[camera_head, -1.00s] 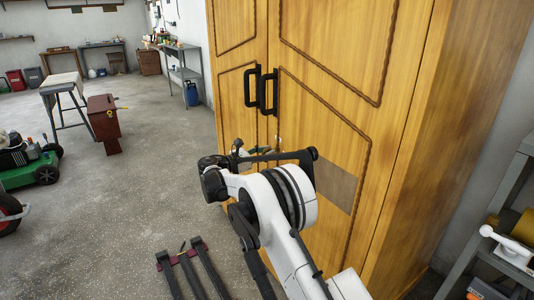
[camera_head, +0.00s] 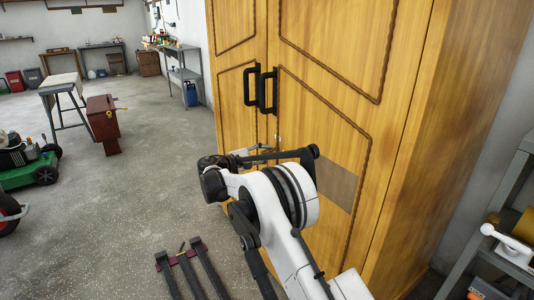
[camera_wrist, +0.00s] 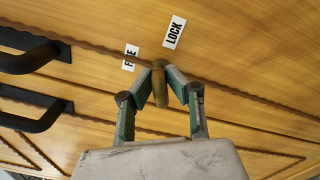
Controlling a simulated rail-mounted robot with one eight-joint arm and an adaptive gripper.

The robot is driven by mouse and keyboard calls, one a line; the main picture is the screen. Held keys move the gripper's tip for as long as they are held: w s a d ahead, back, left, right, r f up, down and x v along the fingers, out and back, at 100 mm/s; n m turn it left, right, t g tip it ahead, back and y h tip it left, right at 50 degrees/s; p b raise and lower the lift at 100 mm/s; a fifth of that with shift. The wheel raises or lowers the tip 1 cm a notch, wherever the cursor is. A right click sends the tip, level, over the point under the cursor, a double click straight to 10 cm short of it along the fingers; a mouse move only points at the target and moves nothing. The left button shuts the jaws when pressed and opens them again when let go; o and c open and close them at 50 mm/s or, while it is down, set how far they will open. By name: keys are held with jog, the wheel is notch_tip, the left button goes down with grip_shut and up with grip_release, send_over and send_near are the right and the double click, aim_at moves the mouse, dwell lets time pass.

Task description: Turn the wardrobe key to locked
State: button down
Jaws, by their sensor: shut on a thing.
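The wooden wardrobe (camera_head: 330,120) stands with its two doors closed. In the wrist view, a brass-brown key (camera_wrist: 160,88) sits between the fingertips of my gripper (camera_wrist: 161,76), which is shut on it. The key's long side runs nearly up and down in that picture. A white LOCK label (camera_wrist: 174,32) is above and right of the key. A second white label (camera_wrist: 131,57), likely FREE and partly covered, is above and left. In the head view my wrist and arm hide most of the gripper and the key.
Two black door handles (camera_head: 268,92) stick out above my gripper; they show at the left in the wrist view (camera_wrist: 30,110). A grey shelf (camera_head: 490,200) stands at the right. Open concrete floor (camera_head: 130,200) lies to the left, with a dark rack (camera_head: 190,270) on it.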

jog(key=m, duration=0.5)
jog(key=shift+m, duration=0.3)
dwell(0.4)
jog(key=c, duration=1.7)
grip_release()
jog(key=shift+d+f, duration=0.1)
jog(key=shift+c, duration=0.2)
jog(key=v, duration=1.2)
